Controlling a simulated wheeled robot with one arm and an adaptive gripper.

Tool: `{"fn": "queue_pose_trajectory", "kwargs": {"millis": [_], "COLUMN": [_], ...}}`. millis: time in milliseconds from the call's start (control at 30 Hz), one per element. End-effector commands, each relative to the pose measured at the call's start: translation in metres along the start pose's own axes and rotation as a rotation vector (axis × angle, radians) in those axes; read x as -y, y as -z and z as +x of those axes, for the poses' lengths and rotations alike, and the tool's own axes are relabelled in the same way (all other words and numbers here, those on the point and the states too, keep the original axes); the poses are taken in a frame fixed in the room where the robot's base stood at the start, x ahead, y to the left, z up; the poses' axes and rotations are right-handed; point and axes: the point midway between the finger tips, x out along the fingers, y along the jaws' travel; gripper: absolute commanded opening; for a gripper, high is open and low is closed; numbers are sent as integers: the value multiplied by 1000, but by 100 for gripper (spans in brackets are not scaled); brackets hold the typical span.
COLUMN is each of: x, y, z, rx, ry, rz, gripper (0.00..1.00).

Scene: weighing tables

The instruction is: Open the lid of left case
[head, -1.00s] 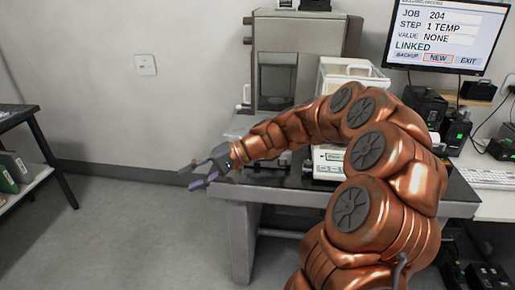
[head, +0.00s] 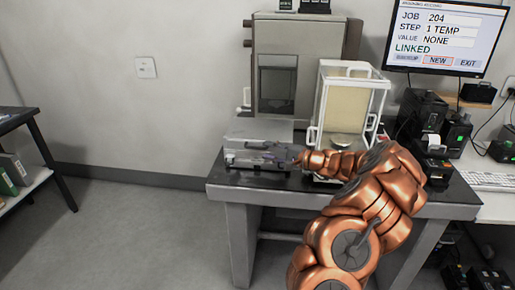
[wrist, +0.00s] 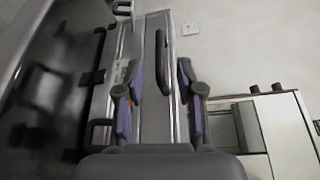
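A low grey metal case (head: 262,131) stands at the left end of the dark-topped table, its lid down. In the wrist view its silver surface (wrist: 151,110) fills the middle, with a dark bar handle (wrist: 160,62) on it. My gripper (head: 262,157) is at the front of the case. In the wrist view my gripper (wrist: 159,75) has its two purple-padded fingers apart, one on each side of the handle in the picture. Whether the fingers touch the case cannot be told. My gripper and wrist hide part of the case front.
A glass-walled balance chamber (head: 318,105) stands right of the case, close to my forearm. A tall grey cabinet (head: 302,40) stands behind. Black devices (head: 422,112) and a monitor (head: 445,35) are at the right. Floor left of the table is clear.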

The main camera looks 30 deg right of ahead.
Motion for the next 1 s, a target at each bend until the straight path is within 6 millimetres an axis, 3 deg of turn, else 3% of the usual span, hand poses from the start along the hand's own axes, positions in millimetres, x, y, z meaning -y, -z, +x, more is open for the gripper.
{"fn": "queue_pose_trajectory", "kwargs": {"millis": [333, 733, 1000], "x": [0, 0, 0], "y": [0, 0, 0], "z": [45, 52, 52], "rx": [0, 0, 0], "ry": [-2, -1, -1], "rz": [0, -1, -1], "gripper": [37, 37, 10]}}
